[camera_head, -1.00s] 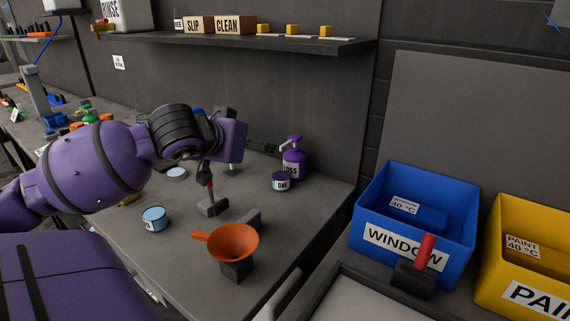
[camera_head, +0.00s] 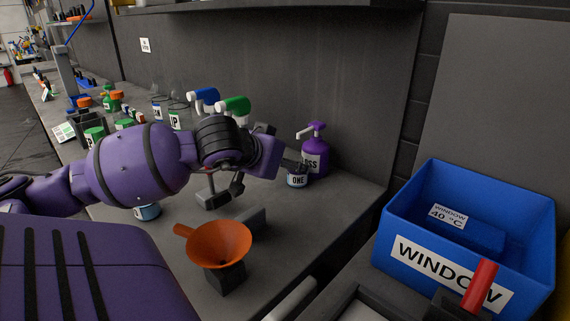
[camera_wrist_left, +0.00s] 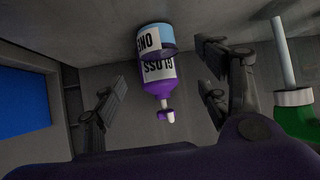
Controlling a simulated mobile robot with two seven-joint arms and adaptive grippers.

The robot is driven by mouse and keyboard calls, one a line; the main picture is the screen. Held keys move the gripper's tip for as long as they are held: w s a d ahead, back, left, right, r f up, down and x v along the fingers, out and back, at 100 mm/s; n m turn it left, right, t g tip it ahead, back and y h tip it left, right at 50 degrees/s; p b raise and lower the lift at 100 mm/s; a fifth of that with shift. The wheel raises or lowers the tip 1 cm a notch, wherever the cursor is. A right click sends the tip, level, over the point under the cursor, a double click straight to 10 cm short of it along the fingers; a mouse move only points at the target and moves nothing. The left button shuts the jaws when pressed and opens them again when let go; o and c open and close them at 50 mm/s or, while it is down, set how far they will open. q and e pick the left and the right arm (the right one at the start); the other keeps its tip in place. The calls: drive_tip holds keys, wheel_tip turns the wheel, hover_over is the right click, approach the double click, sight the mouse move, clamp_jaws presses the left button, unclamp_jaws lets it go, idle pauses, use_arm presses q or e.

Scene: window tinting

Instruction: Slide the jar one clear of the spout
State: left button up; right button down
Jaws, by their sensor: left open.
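Jar one (camera_head: 298,181) stands on the bench with its white "ONE" label facing me. It also shows in the left wrist view (camera_wrist_left: 152,40), with a light-blue band. The purple gloss bottle (camera_head: 315,158) stands close behind and to the right of it. Its pump spout (camera_head: 304,132) points left, above the jar. Contact is not clear. My right gripper is not in view.
An orange funnel (camera_head: 219,243) on a dark block stands nearer on the bench. A blue jar (camera_head: 147,212) is partly behind my arm. Spray bottles with blue (camera_head: 204,97) and green (camera_head: 234,105) heads stand behind my arm. A blue "WINDOW" bin (camera_head: 465,240) is at right.

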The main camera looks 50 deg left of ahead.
use_arm(q)
drive_tip(key=b+x, duration=0.1)
drive_tip(key=x, duration=0.6)
drive_tip(key=shift+w+f, duration=0.25)
drive_tip(key=shift+w, duration=0.05)
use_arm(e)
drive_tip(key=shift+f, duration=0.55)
